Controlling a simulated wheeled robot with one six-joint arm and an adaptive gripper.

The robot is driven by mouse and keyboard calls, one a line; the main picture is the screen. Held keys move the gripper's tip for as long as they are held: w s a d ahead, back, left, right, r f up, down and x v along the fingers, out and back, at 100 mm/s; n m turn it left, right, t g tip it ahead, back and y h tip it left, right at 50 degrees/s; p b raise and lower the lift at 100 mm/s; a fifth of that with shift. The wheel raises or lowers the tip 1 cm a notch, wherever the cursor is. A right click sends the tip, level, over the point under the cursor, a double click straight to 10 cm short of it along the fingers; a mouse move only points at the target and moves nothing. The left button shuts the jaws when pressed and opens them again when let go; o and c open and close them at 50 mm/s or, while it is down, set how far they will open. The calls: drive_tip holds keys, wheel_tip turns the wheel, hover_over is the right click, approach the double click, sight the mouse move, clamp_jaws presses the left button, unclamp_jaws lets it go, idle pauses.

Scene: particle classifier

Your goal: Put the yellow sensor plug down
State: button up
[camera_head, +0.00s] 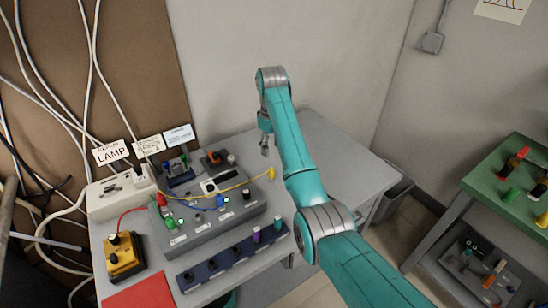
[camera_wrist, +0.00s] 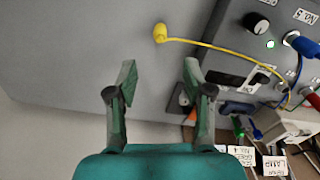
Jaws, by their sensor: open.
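The yellow sensor plug (camera_head: 271,173) rests on the grey table just right of the grey console (camera_head: 215,225). Its thin yellow cable runs back over the console. In the wrist view the plug (camera_wrist: 160,33) lies beyond my fingertips, roughly centred between them and apart from both. My gripper (camera_head: 265,147) is above the table, behind the plug in the head view. In the wrist view my gripper (camera_wrist: 160,72) is open with nothing between its fingers.
A white power box (camera_head: 120,195) with labels stands left of the console. A yellow box (camera_head: 124,256), a red mat (camera_head: 140,292) and a dark blue socket rail (camera_head: 232,260) are near the front. The table (camera_head: 325,150) is clear at the right. A green bench (camera_head: 490,185) stands far right.

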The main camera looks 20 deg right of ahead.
sight(272, 169)
drive_tip(key=shift+s+f+m+t, duration=0.35)
drive_tip(key=shift+f+m+t, duration=0.25)
drive_tip(key=shift+m, duration=0.2)
drive_tip(key=f+m+t, duration=0.1)
drive_tip(key=f, duration=0.2)
drive_tip(key=f+m+t, duration=0.1)
drive_tip(key=f, duration=0.2)
drive_tip(key=w+f+m+t, duration=0.1)
drive_tip(key=f+m, duration=0.1)
drive_tip(key=f, duration=0.2)
clamp_jaws()
